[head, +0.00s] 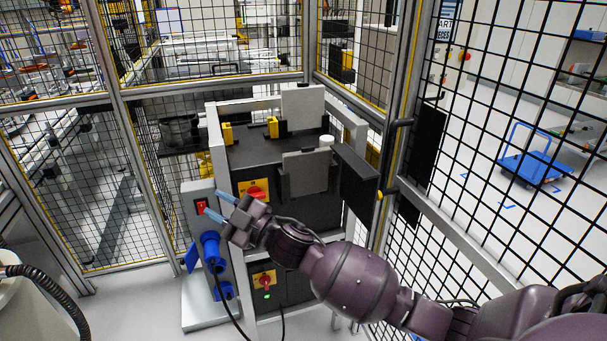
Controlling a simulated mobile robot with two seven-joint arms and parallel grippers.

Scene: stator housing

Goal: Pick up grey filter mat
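Two flat square panels stand upright in black holders on the dark cabinet and look like filter mats. The grey filter mat (305,174) at the front is the darker one; a lighter panel (303,107) stands behind it. I cannot tell for certain which one the task means. My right gripper (212,203) has blue fingertips spread apart with nothing between them. It is left of and below the grey mat, apart from it, beside a red switch (201,206) on a grey post. I cannot tell whether it touches the switch. My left gripper is out of view.
The dark cabinet (250,155) carries yellow clips, a white cylinder (326,142) and a black side panel (356,178). A blue plug (210,247) with a cable is on the grey post. Mesh fencing (480,170) closes in the back and right.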

